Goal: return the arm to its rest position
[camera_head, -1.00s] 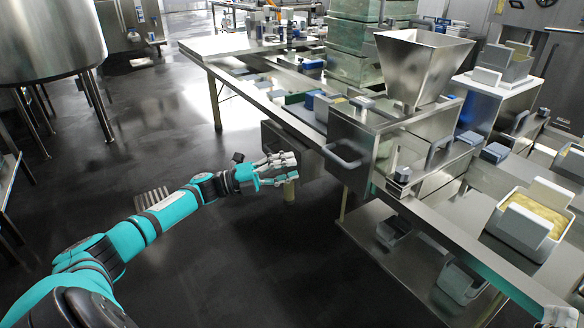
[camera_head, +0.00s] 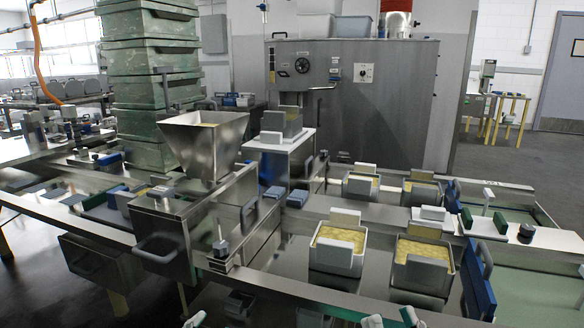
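My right gripper (camera_head: 391,318) shows only as pale fingertips at the bottom edge, right of centre. The tips stand apart with nothing seen between them; the rest of the hand is cut off. A pale fingertip of my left gripper (camera_head: 195,319) shows at the bottom edge, left of centre. Its hand and arm are out of view. Both grippers are at the near side of the steel table (camera_head: 330,290), below the moulds in the picture.
A steel hopper (camera_head: 205,145) stands on a metal box at left centre. Grey moulds with yellow filling (camera_head: 337,245) stand on the right half, several in all. Green crates (camera_head: 150,75) are stacked behind. A large steel cabinet (camera_head: 350,105) stands at the back.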

